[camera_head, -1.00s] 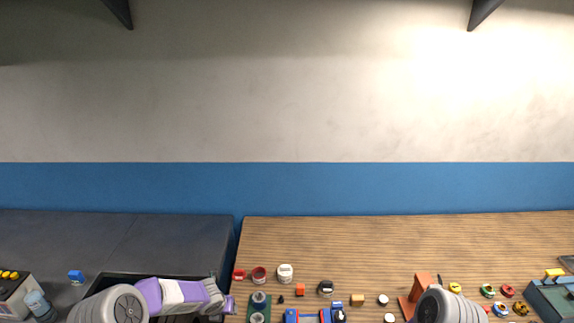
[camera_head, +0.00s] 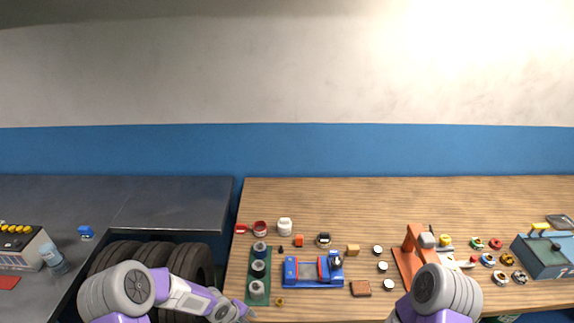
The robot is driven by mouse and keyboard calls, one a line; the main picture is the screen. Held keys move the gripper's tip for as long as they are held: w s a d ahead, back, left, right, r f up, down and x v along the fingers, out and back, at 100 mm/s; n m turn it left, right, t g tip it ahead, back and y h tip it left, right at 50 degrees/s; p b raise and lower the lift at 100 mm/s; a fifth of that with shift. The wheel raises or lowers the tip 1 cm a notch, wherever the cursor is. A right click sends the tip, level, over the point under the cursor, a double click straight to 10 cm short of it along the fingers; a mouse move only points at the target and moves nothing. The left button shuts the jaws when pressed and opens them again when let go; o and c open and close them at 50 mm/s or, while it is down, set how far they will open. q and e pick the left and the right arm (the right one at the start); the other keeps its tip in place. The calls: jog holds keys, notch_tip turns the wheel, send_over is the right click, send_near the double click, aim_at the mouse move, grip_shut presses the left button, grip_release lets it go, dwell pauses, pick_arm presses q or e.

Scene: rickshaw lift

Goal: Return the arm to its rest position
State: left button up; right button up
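My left arm (camera_head: 178,292) comes in from the lower left, bent at a grey joint, and reaches right toward the bench's left edge. Its wrist (camera_head: 222,306) is at the bottom edge of the picture, and no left gripper fingers show. My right arm (camera_head: 446,292) shows only a grey joint and a purple link at the bottom, in front of an orange stand (camera_head: 411,252). My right gripper is out of the picture. I cannot see whether either gripper holds anything.
The wooden bench (camera_head: 350,202) bears a blue fixture (camera_head: 314,281), a green strip with cylinders (camera_head: 257,297), a blue-grey box (camera_head: 543,257) and several small parts. Black tires (camera_head: 195,262) stand behind my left arm. A dark table (camera_head: 150,190) is at the left. The bench's back strip is clear.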

pick_arm(q)
jog(key=s+d+f+n+b, duration=0.1)
jog(key=s+f+n+b, duration=0.2)
jog(key=s+n, duration=0.3)
jog(key=s+d+f+n+g+b, duration=0.1)
jog(key=s+f+n+b, duration=0.2)
jog(key=n, duration=0.9)
jog(key=s+d+f+n+h+b, duration=0.1)
jog(key=s+f+n+b, duration=0.2)
jog(key=s+f+n, duration=0.5)
jog(key=shift+s+d+n+g, duration=0.35)
jog(key=shift+s+n, duration=0.45)
jog(key=shift+s, duration=0.3)
